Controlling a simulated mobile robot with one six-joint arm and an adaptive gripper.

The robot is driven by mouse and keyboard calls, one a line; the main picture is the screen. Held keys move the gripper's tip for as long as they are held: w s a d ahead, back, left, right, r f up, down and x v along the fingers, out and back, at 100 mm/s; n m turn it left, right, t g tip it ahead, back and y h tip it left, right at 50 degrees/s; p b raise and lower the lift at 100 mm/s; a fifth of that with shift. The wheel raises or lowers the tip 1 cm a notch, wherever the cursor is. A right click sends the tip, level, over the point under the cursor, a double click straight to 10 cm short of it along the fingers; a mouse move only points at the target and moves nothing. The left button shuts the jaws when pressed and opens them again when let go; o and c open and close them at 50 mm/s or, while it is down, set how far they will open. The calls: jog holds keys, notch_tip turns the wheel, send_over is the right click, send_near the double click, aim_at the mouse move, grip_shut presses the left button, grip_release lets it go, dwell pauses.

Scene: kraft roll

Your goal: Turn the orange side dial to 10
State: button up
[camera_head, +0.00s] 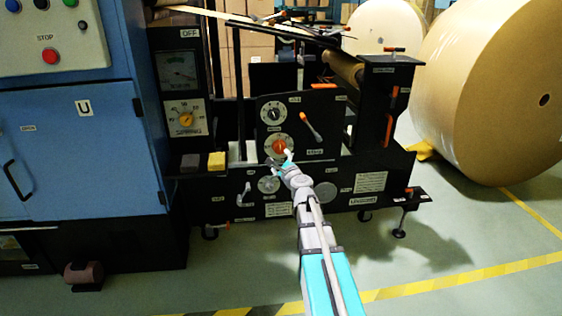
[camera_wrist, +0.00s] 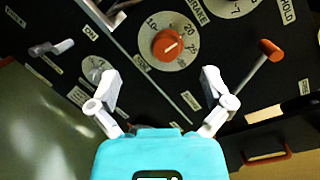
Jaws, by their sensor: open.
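The orange dial (camera_wrist: 167,45) sits on a round pale scale plate on the black machine panel, near a BRAKE label in the wrist view. Its white mark slants up and right, towards the 20 and 25 side; the exact reading is unclear. The 10 is at the plate's upper left. The dial also shows in the head view (camera_head: 280,147), partly behind my gripper tips. My gripper (camera_wrist: 160,85) is open and empty, its two fingers spread wide just below the dial in the wrist view. It appears apart from the dial.
Another dial (camera_head: 274,113) is above the orange one. An orange-tipped lever (camera_wrist: 262,62) stands out to its right, and a small grey knob (camera_wrist: 96,68) and grey lever (camera_wrist: 50,48) are at left. A yellow-orange SPRING dial (camera_head: 186,118) is farther left. A large kraft roll (camera_head: 480,90) stands right.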

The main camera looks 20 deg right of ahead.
aim_at(280, 149)
jog(key=d+f+m+h+b, duration=0.1)
jog(key=d+f+m+b, duration=0.1)
jog(key=d+f, duration=0.1)
jog(key=shift+d+m+h, duration=0.3)
jog(key=shift+m+h, duration=0.1)
jog(key=shift+w, duration=0.15)
jog(key=w, duration=0.4)
jog(key=w+d, duration=0.1)
jog(key=w, duration=0.4)
jog(key=w+d, duration=0.1)
jog(key=w, duration=0.3)
jog(key=shift+w, duration=0.2)
